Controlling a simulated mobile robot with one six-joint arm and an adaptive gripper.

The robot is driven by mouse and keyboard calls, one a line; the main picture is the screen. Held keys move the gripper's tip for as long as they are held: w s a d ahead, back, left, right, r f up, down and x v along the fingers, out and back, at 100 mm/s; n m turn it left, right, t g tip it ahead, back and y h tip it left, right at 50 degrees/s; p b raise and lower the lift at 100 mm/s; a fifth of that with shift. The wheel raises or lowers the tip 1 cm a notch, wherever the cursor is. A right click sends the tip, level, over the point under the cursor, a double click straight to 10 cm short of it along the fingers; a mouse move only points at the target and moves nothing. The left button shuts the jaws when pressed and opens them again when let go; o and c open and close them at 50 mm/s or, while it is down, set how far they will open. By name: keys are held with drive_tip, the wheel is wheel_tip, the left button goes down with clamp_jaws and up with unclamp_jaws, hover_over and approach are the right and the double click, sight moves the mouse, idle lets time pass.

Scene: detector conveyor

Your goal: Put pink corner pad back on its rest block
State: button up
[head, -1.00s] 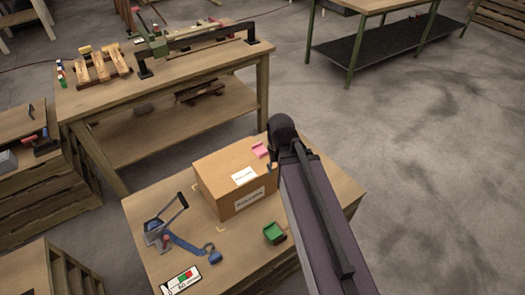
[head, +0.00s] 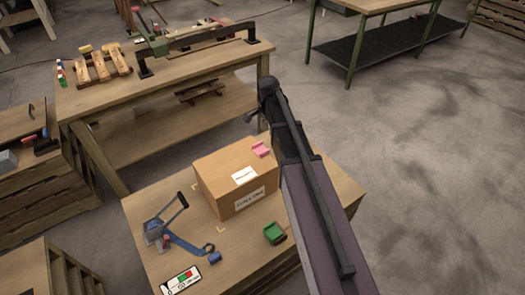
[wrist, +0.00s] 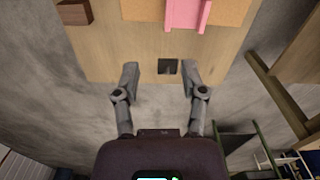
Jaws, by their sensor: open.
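The pink corner pad (head: 261,150) sits on the far right top edge of the cardboard box (head: 213,185). In the wrist view the pad (wrist: 187,14) shows at the top, cut off by the frame, over the box's edge. My gripper (wrist: 160,72) is open and empty, apart from the pad, with its fingers over the table's edge. In the head view my gripper (head: 254,115) is beyond the box, small and dark. A brown block (wrist: 74,12) stands on the table at the wrist view's upper left; I cannot tell whether it is the rest block.
A dark square (wrist: 167,67) lies on the table near the fingers. A blue strapping tool (head: 160,235), a green item (head: 274,233) and a labelled device (head: 181,281) lie around the box. A second workbench (head: 200,70) stands behind. Open floor lies to the right.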

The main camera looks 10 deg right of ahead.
drive_tip(key=shift+w+d+m, duration=0.1)
drive_tip(key=shift+w+m, duration=0.5)
drive_tip(key=shift+w, duration=0.3)
drive_tip(key=shift+f, duration=0.15)
drive_tip(key=b, duration=0.9)
hover_over(266, 151)
drive_tip(key=f, duration=0.8)
drive_tip(key=shift+w+d+f, duration=0.15)
drive_tip(key=shift+w+f, duration=0.05)
drive_tip(key=f+b, duration=0.3)
drive_tip(key=shift+s+a+f, duration=0.1)
drive_tip(key=shift+s+a, duration=0.1)
drive_tip(key=shift+a, duration=0.05)
drive_tip(key=shift+f+b, duration=0.95)
drive_tip(key=shift+f, duration=0.05)
